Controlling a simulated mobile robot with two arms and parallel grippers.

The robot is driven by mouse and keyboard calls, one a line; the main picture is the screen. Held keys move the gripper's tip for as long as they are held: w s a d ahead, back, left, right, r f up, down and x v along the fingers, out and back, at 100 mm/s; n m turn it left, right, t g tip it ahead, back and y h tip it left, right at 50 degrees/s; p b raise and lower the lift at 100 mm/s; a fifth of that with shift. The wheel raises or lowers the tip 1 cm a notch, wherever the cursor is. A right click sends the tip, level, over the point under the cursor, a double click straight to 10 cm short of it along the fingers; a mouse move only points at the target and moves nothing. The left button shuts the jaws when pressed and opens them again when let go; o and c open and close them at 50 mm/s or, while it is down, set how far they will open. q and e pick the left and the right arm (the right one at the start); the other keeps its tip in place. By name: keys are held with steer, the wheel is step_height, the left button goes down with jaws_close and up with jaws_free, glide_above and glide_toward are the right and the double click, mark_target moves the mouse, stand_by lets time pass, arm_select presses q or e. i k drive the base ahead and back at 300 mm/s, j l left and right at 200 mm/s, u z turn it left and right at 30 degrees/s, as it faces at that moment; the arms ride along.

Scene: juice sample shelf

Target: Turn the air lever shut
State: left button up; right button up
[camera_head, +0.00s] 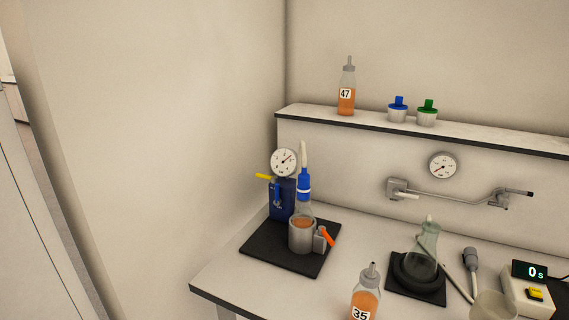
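A blue block (283,200) with a round white dial gauge (284,162) on top stands on a black mat (262,250) at the left end of the bench. A yellow lever (265,177) sticks out to the left from the upper part of this block. An orange lever (328,237) slants at the right side of the grey metal cup (301,236) in front of the block. I cannot tell from the picture which lever is the air lever. Neither of my grippers is in view.
Bottle 47 (346,97) and two capped jars stand on the shelf (310,113). Bottle 35 (365,297) is at the front edge. A flask (423,252), a wall pipe arm (450,199) and a timer (527,287) are right. A wall borders the bench's left.

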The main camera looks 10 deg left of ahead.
mark_target(277, 200)
steer(key=i+u, duration=0.15)
steer(key=i, duration=0.3)
steer(key=i+l+u, duration=0.2)
steer(key=i, duration=0.2)
